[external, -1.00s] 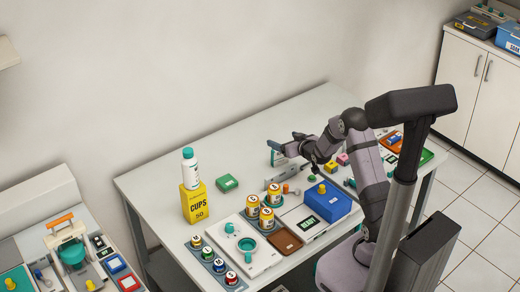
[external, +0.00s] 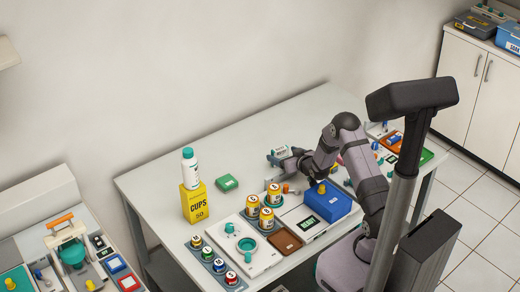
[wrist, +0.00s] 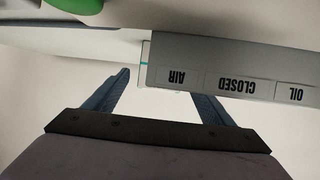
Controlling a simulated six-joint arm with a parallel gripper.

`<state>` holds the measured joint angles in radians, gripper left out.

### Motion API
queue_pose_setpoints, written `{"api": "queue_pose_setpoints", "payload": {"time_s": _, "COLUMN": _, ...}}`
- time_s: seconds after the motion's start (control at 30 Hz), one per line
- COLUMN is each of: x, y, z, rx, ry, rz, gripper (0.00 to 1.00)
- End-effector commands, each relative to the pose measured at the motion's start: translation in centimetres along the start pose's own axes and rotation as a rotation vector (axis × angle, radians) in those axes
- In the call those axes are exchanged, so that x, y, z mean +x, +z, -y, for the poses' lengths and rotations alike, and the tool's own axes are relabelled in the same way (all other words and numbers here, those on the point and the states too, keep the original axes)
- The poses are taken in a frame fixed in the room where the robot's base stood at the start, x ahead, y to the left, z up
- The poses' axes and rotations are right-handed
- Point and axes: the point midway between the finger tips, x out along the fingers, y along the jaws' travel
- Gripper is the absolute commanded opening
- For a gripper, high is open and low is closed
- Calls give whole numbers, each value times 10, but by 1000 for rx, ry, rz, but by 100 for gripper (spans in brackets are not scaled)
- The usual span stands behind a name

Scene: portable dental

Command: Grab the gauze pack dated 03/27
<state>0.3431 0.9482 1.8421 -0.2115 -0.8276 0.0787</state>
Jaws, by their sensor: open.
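My gripper (external: 275,157) is low over the table, left of my forearm in the external view. In the wrist view its two fingers (wrist: 163,86) are spread apart, with nothing seen held between them. A small pale thing with a teal edge (external: 281,151) is right at the gripper in the external view. In the wrist view a pale, teal-edged thing (wrist: 145,52) shows just beyond the fingers, partly hidden by a grey panel. I cannot read any date, so I cannot tell which thing is the 03/27 gauze pack.
The grey panel (wrist: 235,83) with AIR, CLOSED and OIL labels crosses close to the right finger. Yellow cans (external: 267,214), a blue box (external: 328,203), a green pack (external: 227,183) and a yellow CUPS box (external: 194,204) stand on the table. The table's back is clear.

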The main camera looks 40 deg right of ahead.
Motion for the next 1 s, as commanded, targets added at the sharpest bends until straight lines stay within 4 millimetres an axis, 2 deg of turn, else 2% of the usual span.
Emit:
{"api": "queue_pose_setpoints", "payload": {"time_s": 0.03, "x": 7, "y": -5, "z": 0, "rx": -1, "ry": -1, "rz": -8, "gripper": 77}}
{"api": "queue_pose_setpoints", "payload": {"time_s": 0.23, "x": 23, "y": -4, "z": 0, "rx": -1, "ry": -1, "rz": -6, "gripper": 77}}
{"api": "queue_pose_setpoints", "payload": {"time_s": 0.57, "x": 27, "y": -4, "z": 0, "rx": 0, "ry": -1, "rz": -5, "gripper": 77}}
{"api": "queue_pose_setpoints", "payload": {"time_s": 0.6, "x": 27, "y": -4, "z": 0, "rx": 0, "ry": -1, "rz": -5, "gripper": 72}}
{"api": "queue_pose_setpoints", "payload": {"time_s": 0.77, "x": 27, "y": -4, "z": 0, "rx": 0, "ry": -1, "rz": -5, "gripper": 34}}
{"api": "queue_pose_setpoints", "payload": {"time_s": 1.0, "x": 27, "y": -4, "z": 0, "rx": -1, "ry": -1, "rz": -6, "gripper": 33}}
